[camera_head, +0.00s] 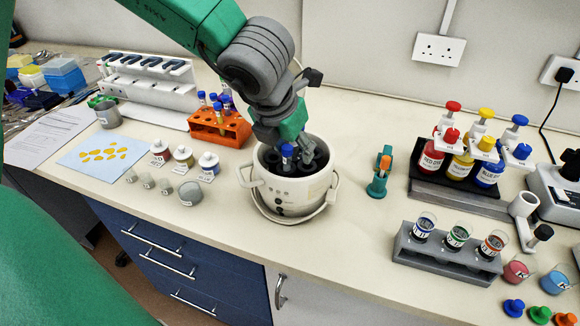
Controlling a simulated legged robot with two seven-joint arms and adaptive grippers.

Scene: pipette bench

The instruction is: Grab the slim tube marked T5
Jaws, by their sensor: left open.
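My left gripper (289,160) points down into the open white pot-like device (292,194), with dark fingers inside its mouth. It is open. A slim blue-capped tube (287,152) stands at the gripper, in the mouth of the device; I cannot tell if the fingers touch it. Several more slim blue-capped tubes stand in the orange rack (232,134) to the left. No T5 mark is readable on any tube. My right gripper is not in view.
A teal stand (378,178) is right of the device. A grey rack (446,254) with three vials is at front right, and red, yellow and blue bottles (463,162) stand behind it. Small jars (184,157) stand on the left. The counter in front of the device is clear.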

